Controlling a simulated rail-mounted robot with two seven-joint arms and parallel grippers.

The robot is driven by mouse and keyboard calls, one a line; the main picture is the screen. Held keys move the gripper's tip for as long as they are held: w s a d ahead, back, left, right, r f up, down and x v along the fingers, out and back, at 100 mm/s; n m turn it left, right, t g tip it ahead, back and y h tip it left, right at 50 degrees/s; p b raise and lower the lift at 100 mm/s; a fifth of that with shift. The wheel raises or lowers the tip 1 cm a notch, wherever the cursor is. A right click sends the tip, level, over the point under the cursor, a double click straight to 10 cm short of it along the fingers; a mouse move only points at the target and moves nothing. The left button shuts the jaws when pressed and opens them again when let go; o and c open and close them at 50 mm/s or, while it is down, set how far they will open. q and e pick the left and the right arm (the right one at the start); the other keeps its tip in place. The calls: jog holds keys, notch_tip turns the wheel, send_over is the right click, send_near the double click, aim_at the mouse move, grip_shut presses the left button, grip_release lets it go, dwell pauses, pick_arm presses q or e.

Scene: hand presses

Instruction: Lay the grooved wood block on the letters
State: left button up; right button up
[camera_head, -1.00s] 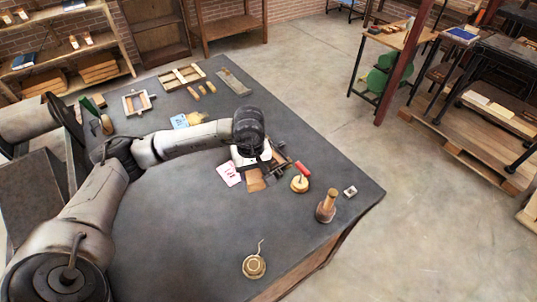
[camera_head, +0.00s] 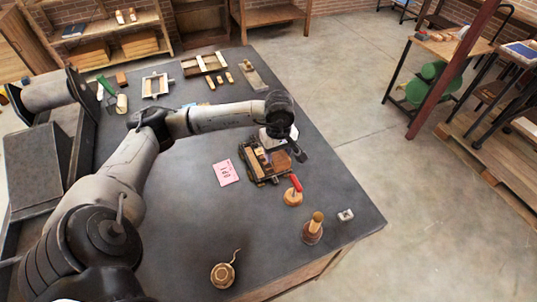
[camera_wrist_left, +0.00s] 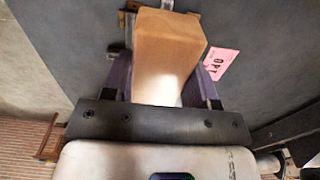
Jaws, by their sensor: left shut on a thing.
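The wood block (camera_wrist_left: 168,58) is a light brown, box-shaped piece between the two purple fingers of my left gripper (camera_wrist_left: 165,75) in the left wrist view. The gripper is shut on it. In the head view the block (camera_head: 281,161) shows below the wrist, at the right side of the dark press bed (camera_head: 254,172). I cannot tell whether it touches the bed. No groove can be made out on its visible face. The letters are too small or hidden by the gripper and block to make out. My right gripper is not in view.
A pink printed card (camera_head: 226,173) lies left of the bed. The table (camera_head: 185,215) is clear at front left.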

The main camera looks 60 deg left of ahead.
pick_arm(q)
jog(key=a+f, duration=0.1)
jog(key=a, duration=0.1)
jog(key=a+f, duration=0.1)
jog(key=a, duration=0.1)
jog(key=a+f, duration=0.2)
jog(key=shift+a, duration=0.35)
jog(key=shift+d+f, duration=0.1)
jog(key=shift+f, duration=1.9)
jog(key=shift+f+b, duration=0.35)
jog(key=shift+f, duration=0.05)
jog(key=o, duration=1)
jog(key=shift+c, duration=0.2)
notch_tip(320, 180, up, 13)
jog(key=shift+p, duration=0.4)
jog(key=shift+f, duration=0.1)
